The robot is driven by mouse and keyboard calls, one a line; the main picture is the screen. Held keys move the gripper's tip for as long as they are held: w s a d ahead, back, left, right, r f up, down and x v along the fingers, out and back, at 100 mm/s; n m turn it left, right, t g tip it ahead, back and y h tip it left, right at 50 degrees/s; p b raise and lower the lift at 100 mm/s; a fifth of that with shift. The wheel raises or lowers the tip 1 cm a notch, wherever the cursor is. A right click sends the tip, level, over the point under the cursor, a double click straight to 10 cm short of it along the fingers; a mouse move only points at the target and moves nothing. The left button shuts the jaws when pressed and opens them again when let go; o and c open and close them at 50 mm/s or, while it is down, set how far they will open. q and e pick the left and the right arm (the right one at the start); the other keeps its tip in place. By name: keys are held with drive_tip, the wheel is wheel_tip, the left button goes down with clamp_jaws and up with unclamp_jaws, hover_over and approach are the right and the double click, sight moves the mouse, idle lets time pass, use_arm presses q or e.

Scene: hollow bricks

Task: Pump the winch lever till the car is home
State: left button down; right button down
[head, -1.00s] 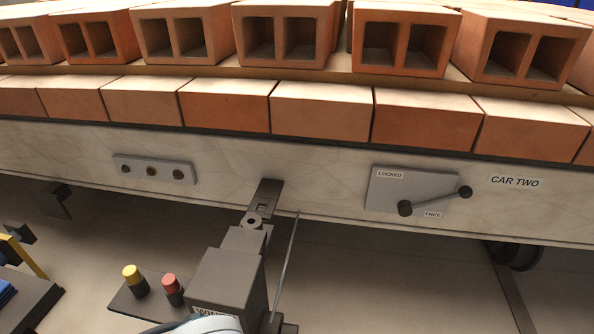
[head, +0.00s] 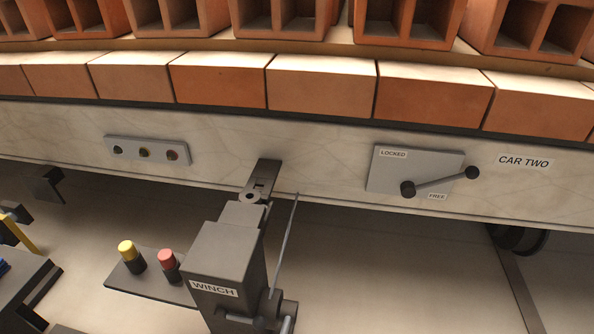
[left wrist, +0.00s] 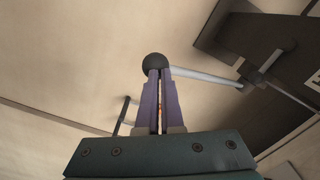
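The winch (head: 222,255) is a dark box with a label, below the wall of car two, whose name plate (head: 523,161) is at the right. A dark bracket (head: 262,178) above the winch meets the wall. In the left wrist view the winch lever (left wrist: 205,77) is a pale rod with a black ball knob (left wrist: 154,64). My left gripper (left wrist: 160,72) has its purple fingers close together with only a thin slit between them. Its tips overlap the knob's lower edge; contact is unclear. The head view shows neither gripper.
Hollow bricks (head: 322,88) line the car above. A lock plate (head: 385,172) has its handle (head: 440,181) near the FREE label. A panel of three small lamps (head: 146,150) is at left; the right one looks dull red. Yellow (head: 126,250) and red (head: 167,259) buttons stand left of the winch.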

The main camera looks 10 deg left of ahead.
use_arm(q)
drive_tip(key=f+b, duration=0.1)
drive_tip(key=f, duration=0.1)
drive_tip(key=s+f+b, duration=0.1)
drive_tip(key=shift+s+f, duration=0.2)
drive_tip(key=shift+f, duration=0.2)
drive_tip(key=f+b, duration=0.1)
drive_tip(key=f, duration=0.1)
drive_tip(key=s+f+b, duration=0.1)
drive_tip(key=b, duration=0.1)
drive_tip(key=shift+f, duration=0.35)
drive_tip(key=shift+r, duration=0.1)
